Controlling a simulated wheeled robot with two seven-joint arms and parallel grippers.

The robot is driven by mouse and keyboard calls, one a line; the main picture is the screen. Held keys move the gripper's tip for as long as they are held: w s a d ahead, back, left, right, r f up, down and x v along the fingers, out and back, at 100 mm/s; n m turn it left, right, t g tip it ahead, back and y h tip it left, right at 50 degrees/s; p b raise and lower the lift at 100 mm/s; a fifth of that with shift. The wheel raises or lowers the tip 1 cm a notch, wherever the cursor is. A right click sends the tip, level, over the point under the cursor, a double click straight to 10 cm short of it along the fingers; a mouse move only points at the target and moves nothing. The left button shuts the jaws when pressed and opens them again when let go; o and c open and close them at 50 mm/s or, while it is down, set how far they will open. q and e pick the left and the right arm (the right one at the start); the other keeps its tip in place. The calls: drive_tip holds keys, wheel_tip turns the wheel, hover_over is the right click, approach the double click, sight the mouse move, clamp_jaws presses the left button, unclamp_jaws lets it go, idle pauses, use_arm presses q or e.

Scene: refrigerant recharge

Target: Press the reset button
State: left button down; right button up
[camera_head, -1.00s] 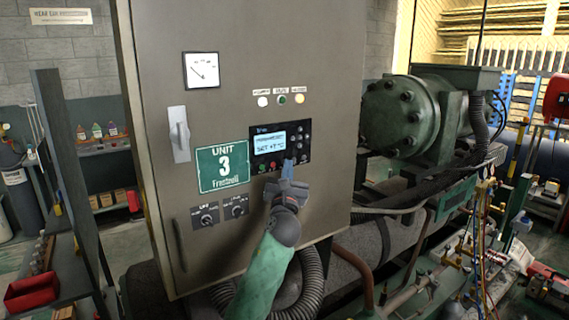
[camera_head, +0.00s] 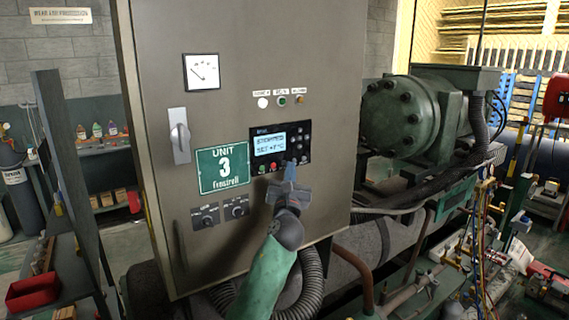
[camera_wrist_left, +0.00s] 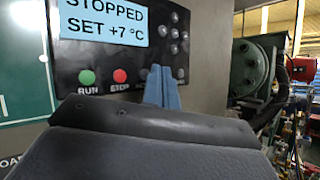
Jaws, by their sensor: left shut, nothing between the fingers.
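The dark control panel (camera_head: 299,130) is on the grey cabinet door, and its screen (camera_wrist_left: 103,20) reads "STOPPED SET +7 °C". A green RUN button (camera_wrist_left: 87,77) and a red STOP button (camera_wrist_left: 120,76) sit under the screen. My left gripper (camera_head: 290,167) is shut and empty, its blue fingertips at the panel's lower edge. In the left wrist view the fingertips (camera_wrist_left: 163,73) cover the spot right of STOP, with small dark parts peeking out on both sides. No reset label can be read; the button there is mostly hidden. I cannot tell whether the fingertips touch it.
Round grey keys (camera_wrist_left: 174,33) sit right of the screen. Above the panel is a row of lamps (camera_head: 282,100). Two rotary switches (camera_head: 236,208) and a door handle (camera_head: 180,136) are to the left. A green compressor (camera_head: 405,115) stands right of the cabinet.

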use_arm(q)
drive_tip(key=shift+d, duration=0.1)
drive_tip(key=s+d, duration=0.1)
drive_tip(key=s, duration=0.1)
drive_tip(key=s+d+p, duration=0.1)
drive_tip(key=s, duration=0.1)
drive_tip(key=shift+d, duration=0.4)
idle(0.6)
